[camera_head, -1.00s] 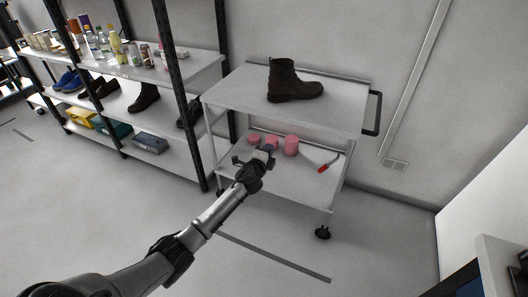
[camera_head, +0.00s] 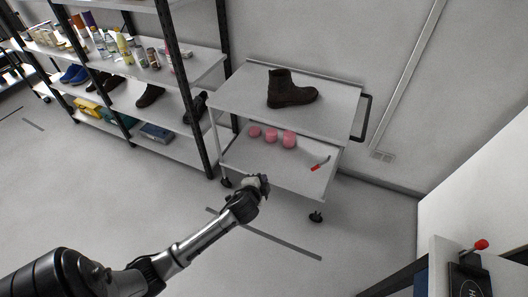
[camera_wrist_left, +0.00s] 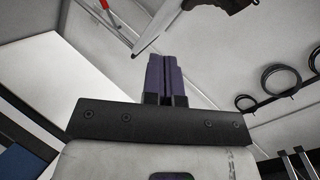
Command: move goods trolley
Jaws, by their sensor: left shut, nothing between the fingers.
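The goods trolley (camera_head: 235,97) is a white two-shelf cart by the back wall, with a black handle (camera_head: 365,118) at its right end and dark castors. A dark brown boot (camera_head: 290,90) stands on its top shelf. Pink round items (camera_head: 271,135) and a red-handled tool (camera_head: 320,164) lie on its lower shelf. My left gripper (camera_head: 265,182) is in front of the trolley's lower shelf, apart from the handle. In the left wrist view its fingers (camera_wrist_left: 166,76) are together and empty. My right gripper is out of view.
A black-framed rack (camera_head: 190,70) with bottles, shoes and boxes stands close to the trolley's left. Open floor (camera_head: 110,190) lies in front. A white cabinet (camera_head: 480,180) and a red knob (camera_head: 481,244) are at the right. Black loops (camera_wrist_left: 245,103) show in the wrist view.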

